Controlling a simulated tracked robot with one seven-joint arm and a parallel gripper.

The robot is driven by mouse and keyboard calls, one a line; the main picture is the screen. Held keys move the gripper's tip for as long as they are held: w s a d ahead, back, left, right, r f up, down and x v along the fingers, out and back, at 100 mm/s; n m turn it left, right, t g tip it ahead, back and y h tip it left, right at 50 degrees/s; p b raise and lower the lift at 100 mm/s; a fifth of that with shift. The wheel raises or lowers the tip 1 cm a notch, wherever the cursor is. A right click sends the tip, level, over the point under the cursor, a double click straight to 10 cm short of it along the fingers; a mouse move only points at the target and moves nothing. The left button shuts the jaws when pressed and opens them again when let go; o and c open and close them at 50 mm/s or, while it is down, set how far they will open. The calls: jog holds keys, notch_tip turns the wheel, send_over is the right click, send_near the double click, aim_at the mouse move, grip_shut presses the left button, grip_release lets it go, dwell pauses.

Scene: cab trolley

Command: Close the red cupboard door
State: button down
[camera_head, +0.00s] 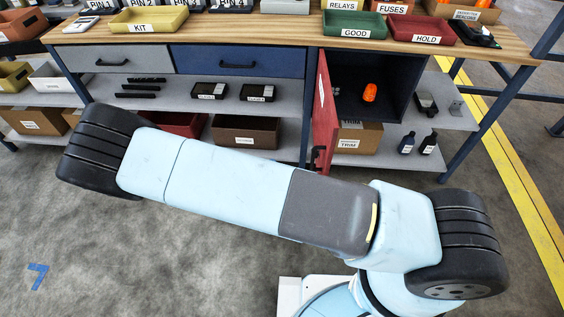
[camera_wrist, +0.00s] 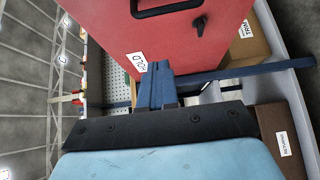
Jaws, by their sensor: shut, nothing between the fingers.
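The red cupboard door (camera_head: 325,115) stands open, swung outward from the left side of the dark cupboard (camera_head: 395,75). Its black handle (camera_head: 317,158) is near its free edge. In the wrist view the door (camera_wrist: 205,50) fills the upper middle, with the handle (camera_wrist: 165,8), a black knob and a white HOLD label (camera_wrist: 136,66). My gripper (camera_wrist: 158,68) is shut and empty, its blue fingers pointing at the door's lower edge in that picture. I cannot tell if they touch it. The head view does not show my gripper; my arm crosses its middle.
An orange object (camera_head: 370,92) sits inside the cupboard. Shelves left of it hold boxes (camera_head: 246,131) and black parts. A TRIM box (camera_head: 358,138) and two dark bottles (camera_head: 407,143) stand beneath. Trays (camera_head: 354,25) line the bench top. The floor at front left is clear.

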jog(key=s+d+x, duration=0.1)
jog(key=s+x, duration=0.1)
jog(key=x, duration=0.9)
jog(key=shift+d, duration=0.6)
